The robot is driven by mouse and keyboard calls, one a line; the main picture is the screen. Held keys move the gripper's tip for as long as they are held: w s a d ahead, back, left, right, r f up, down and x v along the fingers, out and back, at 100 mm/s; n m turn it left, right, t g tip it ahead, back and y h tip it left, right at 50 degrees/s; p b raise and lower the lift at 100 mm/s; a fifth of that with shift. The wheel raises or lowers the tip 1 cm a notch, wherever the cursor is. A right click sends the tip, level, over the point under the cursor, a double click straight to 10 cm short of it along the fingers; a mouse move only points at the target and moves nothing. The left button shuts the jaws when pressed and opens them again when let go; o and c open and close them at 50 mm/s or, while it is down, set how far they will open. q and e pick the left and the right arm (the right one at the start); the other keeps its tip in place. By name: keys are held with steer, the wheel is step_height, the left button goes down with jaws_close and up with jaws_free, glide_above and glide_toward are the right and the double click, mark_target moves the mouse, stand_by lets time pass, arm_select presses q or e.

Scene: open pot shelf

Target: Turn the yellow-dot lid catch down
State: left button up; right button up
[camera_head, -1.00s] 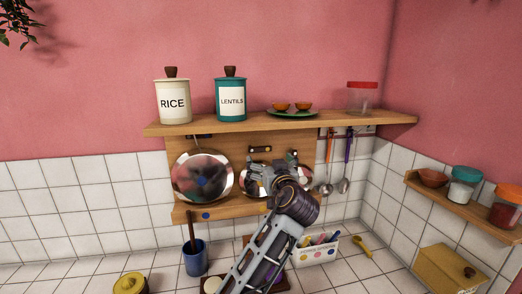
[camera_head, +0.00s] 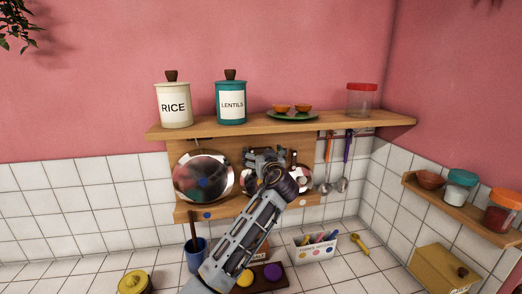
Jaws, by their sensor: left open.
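My left gripper (camera_head: 264,156) is open in front of the wooden lid rack (camera_head: 240,208), just below the shelf. Its fingers point up toward the upper part of the rack. My right gripper is not in view.
The wooden shelf (camera_head: 280,127) above holds a rice canister (camera_head: 173,104), a lentils canister (camera_head: 231,103), a green plate (camera_head: 292,115) and a jar (camera_head: 361,100). Ladles (camera_head: 342,184) hang at right. A blue cup (camera_head: 196,254) and a white box (camera_head: 316,247) stand below.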

arm_select(q)
steer(key=shift+w+a, duration=0.2)
steer(key=shift+w, duration=0.7)
steer(key=c, duration=1.4)
